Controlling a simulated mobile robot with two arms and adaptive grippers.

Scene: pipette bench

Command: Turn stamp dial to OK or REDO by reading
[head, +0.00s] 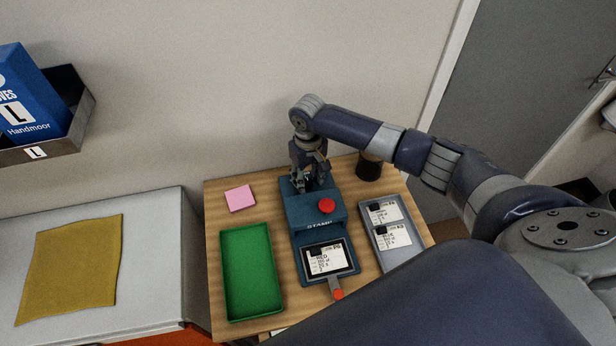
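The blue stamp machine (312,214) stands in the middle of the wooden table, with a red knob (326,205) on top. A printed card (325,258) lies in its dark front frame, with a red-tipped lever (337,293) at the front. The card's heading looks like "MED"; its finer print is too small to read. My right gripper (312,184) points down at the back of the machine's top, fingers at or just above it. The dial is not distinguishable and may be hidden there. Whether the fingers grip anything is unclear. My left gripper is out of view.
A grey tray (398,261) with two printed cards (389,225) sits right of the machine. An empty green tray (249,272) and a pink note pad (240,198) are on its left. A dark cup (369,168) stands behind, near my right forearm.

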